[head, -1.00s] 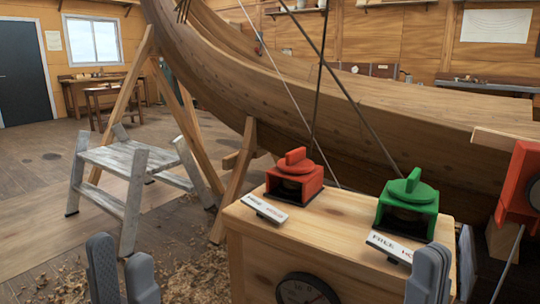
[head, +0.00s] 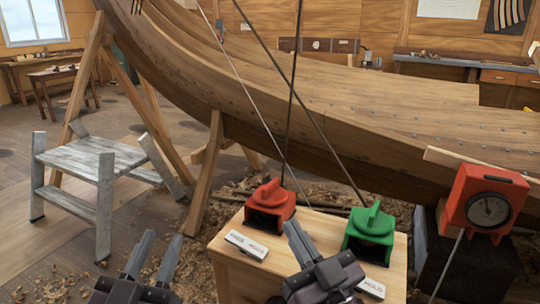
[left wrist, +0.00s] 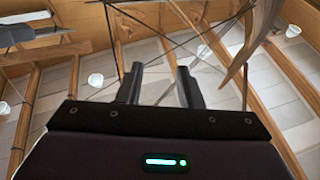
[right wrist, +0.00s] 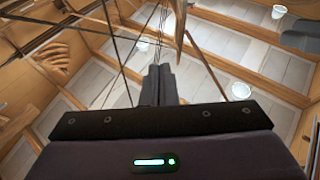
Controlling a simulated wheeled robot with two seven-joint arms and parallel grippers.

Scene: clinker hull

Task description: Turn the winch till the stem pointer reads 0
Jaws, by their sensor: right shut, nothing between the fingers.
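A red winch (head: 270,205) and a green winch (head: 370,229) stand on a wooden stand (head: 228,262), each with a raised grip on top. A red box with a round dial (head: 489,210) stands to their right; its needle is too small to read. My left gripper (head: 162,237) is open and empty, left of the stand; it also shows in the left wrist view (left wrist: 158,76). My right gripper (head: 297,229) is shut and empty, in front of and between the two winches, apart from both as far as I can tell; its fingers meet in the right wrist view (right wrist: 157,72).
White label plates (head: 247,243) lie before the winches; the right one is partly hidden by my right gripper. Lines run up from the winches past the wooden hull (head: 350,120). A grey step stool (head: 88,160) stands left. Shavings cover the floor.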

